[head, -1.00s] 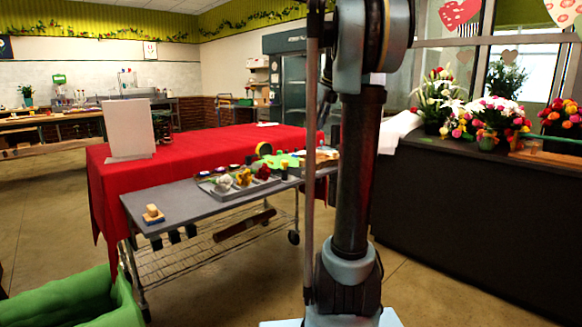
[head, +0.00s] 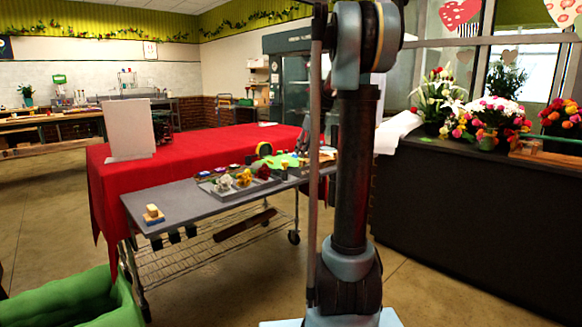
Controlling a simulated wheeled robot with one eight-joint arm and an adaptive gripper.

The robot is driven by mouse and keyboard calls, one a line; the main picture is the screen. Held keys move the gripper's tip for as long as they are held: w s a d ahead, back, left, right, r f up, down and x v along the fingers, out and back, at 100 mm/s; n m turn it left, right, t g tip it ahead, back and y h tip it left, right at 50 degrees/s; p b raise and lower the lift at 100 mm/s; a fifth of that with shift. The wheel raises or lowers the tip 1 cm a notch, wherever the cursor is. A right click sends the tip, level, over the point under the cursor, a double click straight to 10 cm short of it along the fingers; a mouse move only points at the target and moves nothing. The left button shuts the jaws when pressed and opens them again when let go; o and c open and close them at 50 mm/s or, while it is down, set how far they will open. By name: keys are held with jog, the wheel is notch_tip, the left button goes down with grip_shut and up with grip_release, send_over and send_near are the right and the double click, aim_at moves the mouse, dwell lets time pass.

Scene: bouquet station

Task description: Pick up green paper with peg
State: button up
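The green paper (head: 281,160) is a small bright green shape near the right end of the grey cart top. A small dark upright piece (head: 284,172) stands at its front edge; it may be the peg, but it is too small to tell. My arm stands upright in the right middle of the head view and covers the area just right of the paper. My gripper cannot be made out, so its hold and its distance from the paper do not show.
The grey cart (head: 178,199) carries a tray (head: 217,191) of flower heads and a small wooden block (head: 152,212). A red-covered table (head: 190,150) with a white board (head: 128,130) stands behind. A green bin (head: 70,300) is at front left, a dark counter (head: 470,220) at right.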

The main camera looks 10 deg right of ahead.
jog(key=shift+x, duration=2.25)
grip_shut()
